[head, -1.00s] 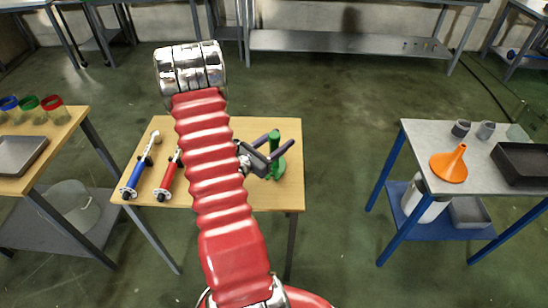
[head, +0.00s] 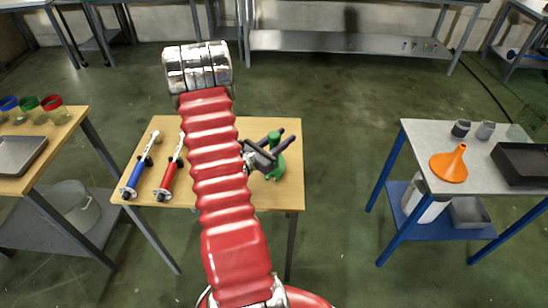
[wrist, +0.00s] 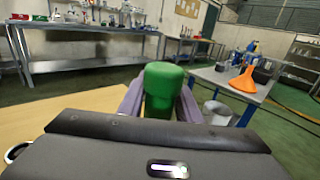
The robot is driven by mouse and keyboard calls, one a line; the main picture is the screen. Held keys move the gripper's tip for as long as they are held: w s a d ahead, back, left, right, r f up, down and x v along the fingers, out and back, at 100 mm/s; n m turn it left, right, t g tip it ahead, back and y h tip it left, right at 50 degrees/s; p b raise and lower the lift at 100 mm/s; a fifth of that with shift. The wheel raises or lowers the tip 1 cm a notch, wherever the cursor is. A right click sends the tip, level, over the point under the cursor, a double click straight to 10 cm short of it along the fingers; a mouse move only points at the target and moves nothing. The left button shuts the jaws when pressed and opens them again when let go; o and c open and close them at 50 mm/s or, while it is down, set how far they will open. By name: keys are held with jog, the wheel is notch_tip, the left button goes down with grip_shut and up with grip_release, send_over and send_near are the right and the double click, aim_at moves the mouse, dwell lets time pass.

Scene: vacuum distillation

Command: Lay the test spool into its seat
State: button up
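No label shows which piece is the test spool, and I cannot make out its seat. A green upright piece (head: 274,138) with a rounded top and wider foot stands on the right of the wooden table (head: 228,190). My gripper (head: 287,135) has its purple fingers on either side of it. In the wrist view, the green piece (wrist: 162,92) fills most of the gap between the fingers; I cannot tell whether they press on it. A blue rod-like piece (head: 137,172) and a red one (head: 168,175), with pale ends, lie left of my arm.
A grey side table (head: 415,140) on the right holds an orange funnel (head: 449,163), a dark tray (head: 522,163) and small cups. A left table (head: 62,130) holds coloured-rim jars and a metal tray (head: 18,153). Green floor lies open between the tables.

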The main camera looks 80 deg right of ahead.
grip_shut()
jog(key=shift+r, duration=0.1)
dwell(0.9)
